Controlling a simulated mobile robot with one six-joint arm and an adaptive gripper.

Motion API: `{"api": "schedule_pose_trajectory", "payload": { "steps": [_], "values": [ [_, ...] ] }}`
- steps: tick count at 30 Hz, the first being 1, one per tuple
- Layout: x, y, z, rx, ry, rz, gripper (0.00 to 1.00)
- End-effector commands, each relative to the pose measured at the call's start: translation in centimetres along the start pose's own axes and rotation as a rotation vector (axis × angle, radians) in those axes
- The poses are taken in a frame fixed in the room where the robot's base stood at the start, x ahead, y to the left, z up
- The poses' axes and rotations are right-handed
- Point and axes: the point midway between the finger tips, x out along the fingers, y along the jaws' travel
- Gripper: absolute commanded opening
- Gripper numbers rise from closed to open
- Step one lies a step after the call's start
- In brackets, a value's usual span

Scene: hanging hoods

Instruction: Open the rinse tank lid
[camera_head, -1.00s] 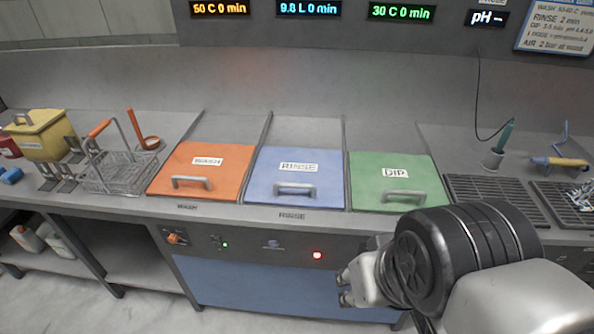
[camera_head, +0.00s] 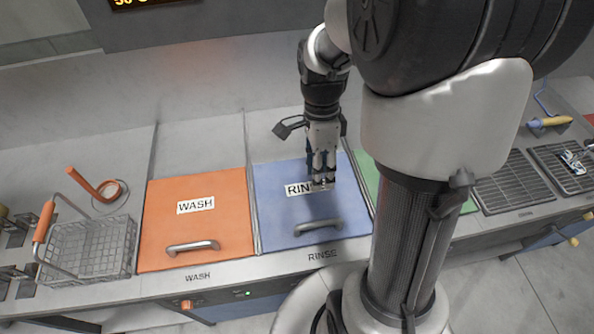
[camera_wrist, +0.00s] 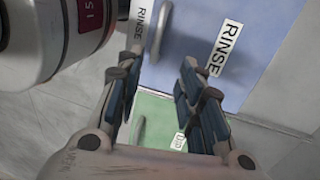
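The rinse lid (camera_head: 285,215) is a blue panel with a white RINSE label, lying closed and flat in the counter. Its grey bar handle (camera_head: 318,227) runs along the front edge. My gripper (camera_head: 322,180) hangs above the lid, over the label and behind the handle, partly covering the label. In the wrist view my gripper (camera_wrist: 155,85) has its two blue-padded fingers apart with nothing between them. The rinse lid (camera_wrist: 208,75) and its handle (camera_wrist: 158,32) lie beyond the fingertips there.
The orange wash lid (camera_head: 165,240) is closed at left, and the green dip lid (camera_head: 364,172) is mostly hidden behind my arm. A wire basket (camera_head: 90,250) and an orange ladle (camera_head: 95,187) stand further left. Drain grates (camera_head: 515,187) are at right.

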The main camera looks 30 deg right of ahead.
Motion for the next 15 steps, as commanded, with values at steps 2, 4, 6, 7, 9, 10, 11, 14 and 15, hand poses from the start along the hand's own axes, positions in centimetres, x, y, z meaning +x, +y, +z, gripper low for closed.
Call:
{"api": "schedule_pose_trajectory", "payload": {
  "steps": [2,4,6,7,9,10,11,14,15],
  "values": [
    [1.4,0.1,0.0,-0.001,0.0,0.003,0.35],
    [2.7,0.1,0.0,-0.002,0.0,0.004,0.35],
    [4.2,0.1,0.0,-0.003,0.0,0.004,0.35],
    [4.9,0.1,0.0,-0.003,0.0,0.005,0.35],
    [6.5,0.1,0.0,-0.004,0.0,0.005,0.35],
    [7.1,0.1,0.0,-0.004,0.0,0.004,0.35],
    [7.8,0.1,0.0,-0.004,0.0,0.004,0.35],
    [10.0,0.1,0.0,-0.004,0.0,0.003,0.35],
    [10.9,0.1,0.0,-0.004,0.0,0.004,0.35]
  ]
}}
